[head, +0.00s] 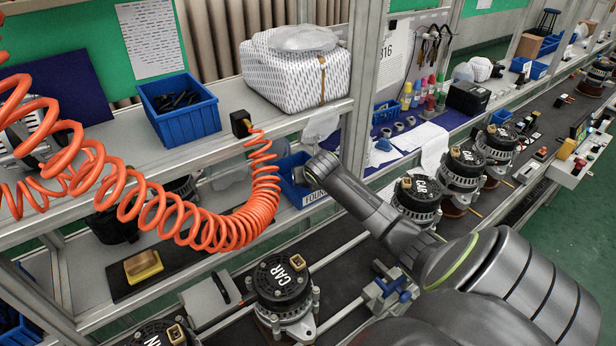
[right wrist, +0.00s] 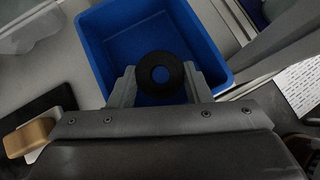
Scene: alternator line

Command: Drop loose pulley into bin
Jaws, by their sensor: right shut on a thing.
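The loose pulley (right wrist: 160,56) is a black ring with a round centre hole. In the right wrist view it sits between the two grey fingers of my right gripper (right wrist: 160,78), which is shut on it. The blue bin (right wrist: 104,50) lies beneath and beyond the pulley, and its blue floor shows through the ring's hole. The bin also shows in the head view (head: 289,188), on the lower shelf, partly covered by my right arm. The pulley is hidden in the head view. My left gripper is in neither view.
An orange coiled hose (head: 225,230) hangs left of the bin. An upper shelf carries another blue bin (head: 181,112) and a wrapped package (head: 290,78). Alternators marked CAR (head: 284,284) stand along the line below. A grey shelf post (head: 363,85) rises near my right arm.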

